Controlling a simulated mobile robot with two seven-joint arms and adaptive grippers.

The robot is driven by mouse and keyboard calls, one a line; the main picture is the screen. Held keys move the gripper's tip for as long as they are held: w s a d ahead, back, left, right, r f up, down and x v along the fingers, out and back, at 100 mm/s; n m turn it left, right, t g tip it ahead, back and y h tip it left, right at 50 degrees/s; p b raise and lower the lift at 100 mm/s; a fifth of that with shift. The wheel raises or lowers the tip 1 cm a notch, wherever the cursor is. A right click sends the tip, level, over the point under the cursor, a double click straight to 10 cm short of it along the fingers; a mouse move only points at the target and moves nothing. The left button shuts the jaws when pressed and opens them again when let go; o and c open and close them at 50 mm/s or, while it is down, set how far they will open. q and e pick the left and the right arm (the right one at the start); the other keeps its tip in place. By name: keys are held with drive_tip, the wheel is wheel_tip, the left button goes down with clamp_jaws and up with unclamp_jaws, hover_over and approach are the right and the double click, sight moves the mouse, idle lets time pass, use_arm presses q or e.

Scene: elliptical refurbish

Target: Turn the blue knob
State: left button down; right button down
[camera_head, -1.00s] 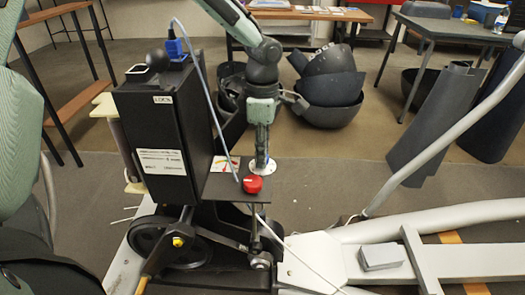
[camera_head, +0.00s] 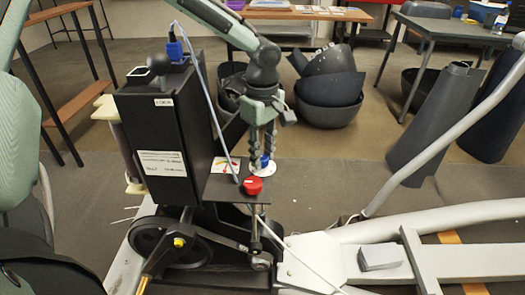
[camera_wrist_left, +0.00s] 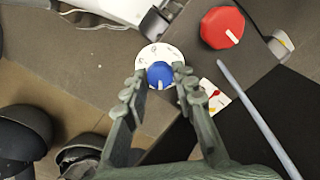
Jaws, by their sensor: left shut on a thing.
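The blue knob (camera_wrist_left: 160,74) sits on a round white dial plate (camera_wrist_left: 152,55) in the left wrist view. My left gripper (camera_wrist_left: 158,83) has its two fingers on either side of the knob and is shut on it. In the head view my left gripper (camera_head: 263,151) points down at the small black shelf, with the blue knob (camera_head: 265,161) partly hidden between its fingertips. The knob's white pointer mark faces the gripper's palm in the wrist view. My right gripper is not in view.
A red knob (camera_head: 252,186) stands close beside the dial on the black shelf (camera_head: 222,190). A tall black box (camera_head: 165,130) is just left, with a pale cable (camera_head: 204,90) hanging near the gripper. Grey machine rails lie to the right.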

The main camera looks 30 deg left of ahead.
use_arm(q)
drive_tip(key=shift+r+m, duration=0.1)
drive_tip(key=shift+m, duration=0.8)
drive_tip(key=m+p, duration=0.1)
drive_tip(key=m, duration=0.2)
drive_tip(key=shift+m, duration=0.4)
drive_tip(key=m+p, duration=0.1)
drive_tip(key=m, duration=0.3)
drive_tip(key=shift+m, duration=1.8)
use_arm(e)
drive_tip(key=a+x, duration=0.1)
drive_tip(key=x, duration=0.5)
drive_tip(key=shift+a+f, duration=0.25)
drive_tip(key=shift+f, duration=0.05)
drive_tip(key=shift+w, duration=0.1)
use_arm(q)
drive_tip(key=c, duration=1.2)
unclamp_jaws()
